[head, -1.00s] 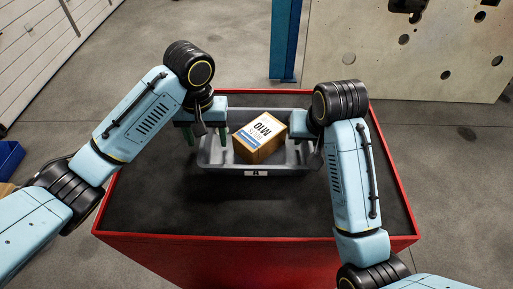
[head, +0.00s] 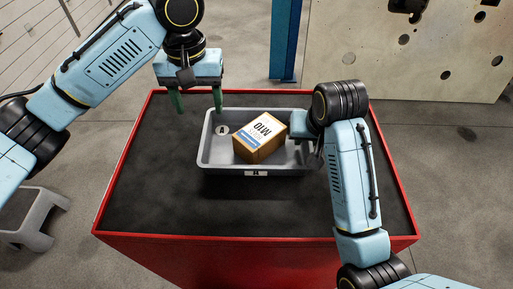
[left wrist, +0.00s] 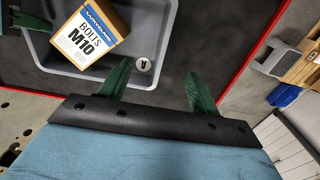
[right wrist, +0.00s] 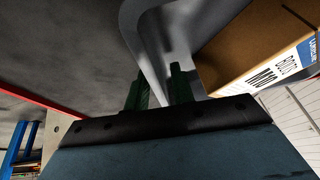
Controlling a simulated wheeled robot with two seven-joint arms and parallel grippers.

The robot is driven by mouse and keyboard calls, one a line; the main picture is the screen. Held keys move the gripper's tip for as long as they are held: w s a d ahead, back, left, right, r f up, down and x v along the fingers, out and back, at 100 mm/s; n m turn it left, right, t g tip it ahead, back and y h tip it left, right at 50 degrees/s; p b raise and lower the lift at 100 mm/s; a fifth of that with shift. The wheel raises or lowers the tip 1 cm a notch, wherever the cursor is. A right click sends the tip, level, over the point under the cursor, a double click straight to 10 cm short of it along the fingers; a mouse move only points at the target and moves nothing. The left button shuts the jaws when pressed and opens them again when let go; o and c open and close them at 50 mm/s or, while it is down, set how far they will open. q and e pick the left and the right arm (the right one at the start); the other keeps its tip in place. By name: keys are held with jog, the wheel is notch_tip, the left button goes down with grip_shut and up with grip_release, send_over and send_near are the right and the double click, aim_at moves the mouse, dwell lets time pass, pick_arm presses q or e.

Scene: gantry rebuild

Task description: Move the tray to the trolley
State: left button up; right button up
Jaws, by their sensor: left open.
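A grey tray (head: 225,167) rests on the dark top of a red-sided unit (head: 160,205), perhaps the trolley. It holds a cardboard box marked M10 (head: 262,138), lying tilted, and its left end has a round white mark (head: 222,130). My left gripper (head: 196,108) is open and empty, above and left of the tray's far left corner. The left wrist view shows its spread green fingers (left wrist: 158,72) apart from the tray (left wrist: 110,78). My right gripper (head: 309,150) is at the tray's right end. In the right wrist view, its close-set fingers (right wrist: 160,85) are on either side of the tray's wall.
A blue post (head: 285,40) and a pale panel with holes (head: 420,55) stand behind the unit. A grey step stool (head: 30,215) is on the floor at left. The dark top is clear left of and in front of the tray.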

pick_arm(q)
jog(key=shift+r, duration=0.65)
pick_arm(e)
jog(key=o, duration=0.8)
jog(key=shift+r, duration=0.2)
jog(key=s, duration=0.4)
jog(key=s+d, duration=0.1)
jog(key=s, duration=0.3)
jog(key=s+d, duration=0.1)
jog(key=s, duration=0.3)
jog(key=shift+s+d+r, duration=0.15)
jog(key=shift+d+r, duration=0.05)
jog(key=shift+r, duration=0.15)
